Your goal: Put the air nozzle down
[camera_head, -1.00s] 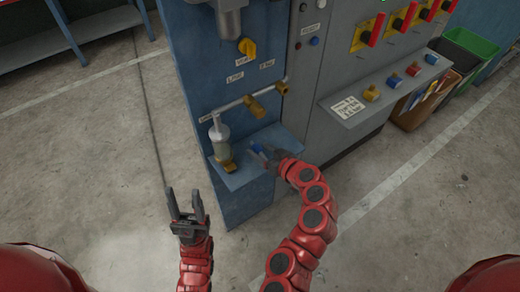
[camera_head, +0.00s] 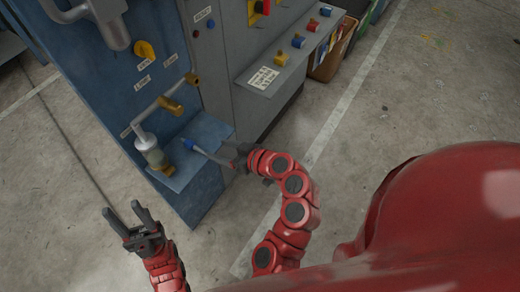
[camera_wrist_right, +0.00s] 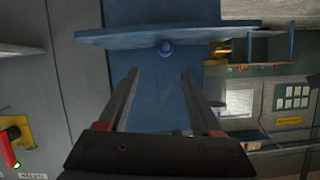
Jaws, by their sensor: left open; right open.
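The air nozzle, with a blue end (camera_head: 188,143), is at the small blue shelf (camera_head: 205,131) on the front of the blue cabinet. In the right wrist view its blue round end (camera_wrist_right: 165,48) shows at the shelf edge, ahead of and between my spread fingers. My right gripper (camera_head: 214,157) is open at the shelf's front edge; its fingers (camera_wrist_right: 160,75) are apart with nothing between them. The rest of the nozzle is hard to make out. My left gripper (camera_head: 124,212) is open and empty, over the floor in front of the cabinet.
A clear bowl filter unit (camera_head: 150,150) stands at the shelf's left end. A pipe with brass valves (camera_head: 171,106) runs above it. A grey ledge with coloured buttons (camera_head: 283,57) is to the right. The floor in front is clear.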

